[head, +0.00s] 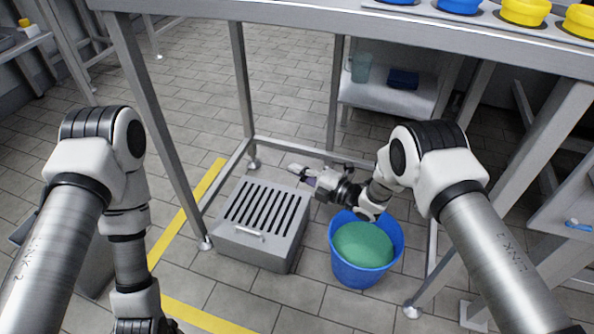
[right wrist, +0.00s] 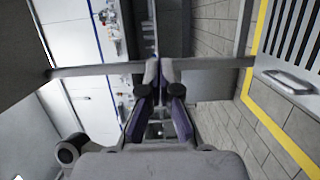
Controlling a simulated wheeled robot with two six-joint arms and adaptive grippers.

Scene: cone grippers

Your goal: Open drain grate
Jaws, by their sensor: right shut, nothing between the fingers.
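The drain grate (head: 265,206) is a grey slotted panel lying flat on top of a grey metal box (head: 245,250) on the floor under the table. Its light bar handle (head: 249,233) is on the front part of the top; it also shows in the right wrist view (right wrist: 287,82). My right gripper (head: 296,171) is up and right of the grate's far right corner, apart from the handle. Its fingers are together and empty in the right wrist view (right wrist: 158,70). My left arm runs down at the left, its gripper out of frame.
A blue bucket (head: 345,265) with green contents (head: 363,245) stands right of the box, below my right forearm. Table legs (head: 240,80) and a low crossbar (head: 292,148) frame the box. Yellow floor tape (head: 190,210) runs along its left. Tiled floor is free in front.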

